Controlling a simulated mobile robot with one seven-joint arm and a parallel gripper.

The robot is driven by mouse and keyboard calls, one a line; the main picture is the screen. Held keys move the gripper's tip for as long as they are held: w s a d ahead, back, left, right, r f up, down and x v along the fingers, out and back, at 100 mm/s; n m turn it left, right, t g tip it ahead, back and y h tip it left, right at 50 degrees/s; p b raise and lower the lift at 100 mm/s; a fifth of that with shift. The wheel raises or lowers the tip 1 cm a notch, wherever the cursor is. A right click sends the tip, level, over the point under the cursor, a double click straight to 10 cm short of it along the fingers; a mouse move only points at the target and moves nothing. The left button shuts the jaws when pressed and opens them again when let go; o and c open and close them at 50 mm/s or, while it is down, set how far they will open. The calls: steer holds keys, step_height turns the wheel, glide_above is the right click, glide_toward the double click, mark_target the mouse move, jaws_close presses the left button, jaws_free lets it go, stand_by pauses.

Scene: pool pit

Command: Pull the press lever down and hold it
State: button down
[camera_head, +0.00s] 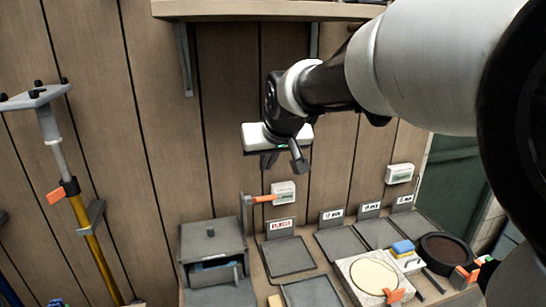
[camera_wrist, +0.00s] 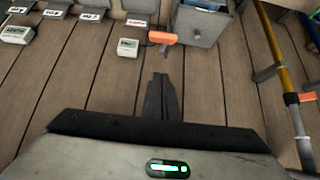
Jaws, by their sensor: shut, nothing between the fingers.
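The lever, an orange handle (camera_head: 263,199) on a thin upright grey post (camera_head: 245,212), stands at the right side of a grey box (camera_head: 213,240) on the bench. In the wrist view, the orange handle (camera_wrist: 162,38) shows near the top, beyond my fingertips. My gripper (camera_head: 300,165) is shut and empty. In the head view it hangs in front of the plank wall, above and slightly right of the handle, apart from it. The wrist view shows the two dark fingers together (camera_wrist: 161,84), also clear of the handle.
Small white boxes (camera_head: 284,191) (camera_head: 400,173) are on the wall. Labelled grey trays (camera_head: 288,258), a round board (camera_head: 373,275) and a dark round dish (camera_head: 445,250) crowd the bench. A yellow pole (camera_head: 92,245) stands left. A shelf (camera_head: 250,9) is overhead.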

mark_target(257, 199)
steer(key=x, duration=0.6)
steer(key=shift+s+d+f, duration=0.15)
steer(key=shift+s+f, duration=0.35)
steer(key=shift+f, duration=0.35)
steer(key=shift+s+d+f, duration=0.2)
steer(key=shift+s+f, duration=0.35)
steer(key=shift+f, duration=0.25)
steer(key=shift+f, duration=0.15)
